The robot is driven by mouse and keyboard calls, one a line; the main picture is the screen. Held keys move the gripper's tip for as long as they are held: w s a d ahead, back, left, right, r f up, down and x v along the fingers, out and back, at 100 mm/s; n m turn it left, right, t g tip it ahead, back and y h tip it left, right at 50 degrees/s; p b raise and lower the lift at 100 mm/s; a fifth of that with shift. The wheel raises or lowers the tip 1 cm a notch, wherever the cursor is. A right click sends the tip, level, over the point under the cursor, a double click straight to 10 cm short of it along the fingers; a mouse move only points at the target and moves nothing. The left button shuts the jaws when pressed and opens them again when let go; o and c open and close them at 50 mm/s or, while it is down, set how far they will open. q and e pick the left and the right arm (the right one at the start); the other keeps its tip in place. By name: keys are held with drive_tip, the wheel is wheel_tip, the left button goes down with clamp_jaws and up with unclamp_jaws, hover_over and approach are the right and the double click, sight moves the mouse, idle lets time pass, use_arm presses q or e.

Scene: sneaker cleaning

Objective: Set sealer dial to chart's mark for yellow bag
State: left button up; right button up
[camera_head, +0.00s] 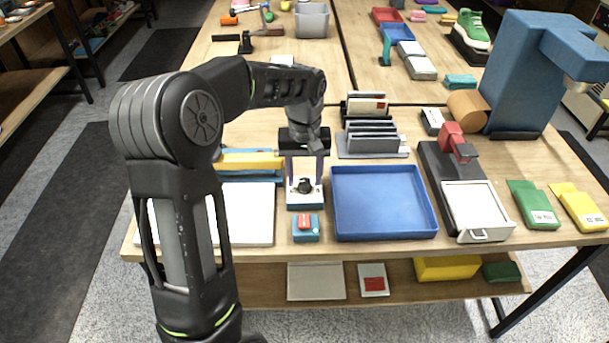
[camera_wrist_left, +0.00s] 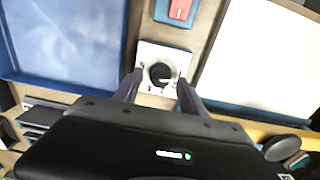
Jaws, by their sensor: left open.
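The dial (camera_head: 304,186) is a black round knob on a small white-faced box, left of the blue tray. In the left wrist view the dial (camera_wrist_left: 160,74) shows small marks around it; its setting is too small to read. My left gripper (camera_head: 304,179) is open above the box, fingers pointing down on either side of the knob. In the wrist view the fingertips (camera_wrist_left: 160,82) flank the knob with gaps, not closed on it. A yellow bag (camera_head: 578,207) with a white label lies at the far right. I cannot tell which card is the chart. My right gripper is out of view.
A blue box with a red button (camera_head: 304,222) stands just in front of the dial. An empty blue tray (camera_head: 383,203) is to the right, a white board (camera_head: 250,215) to the left. A card rack (camera_head: 374,145) stands behind. A green bag (camera_head: 533,205) lies beside the yellow one.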

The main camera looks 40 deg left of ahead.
use_arm(q)
drive_tip(key=shift+f, duration=0.35)
drive_tip(key=shift+c, duration=0.6)
clamp_jaws()
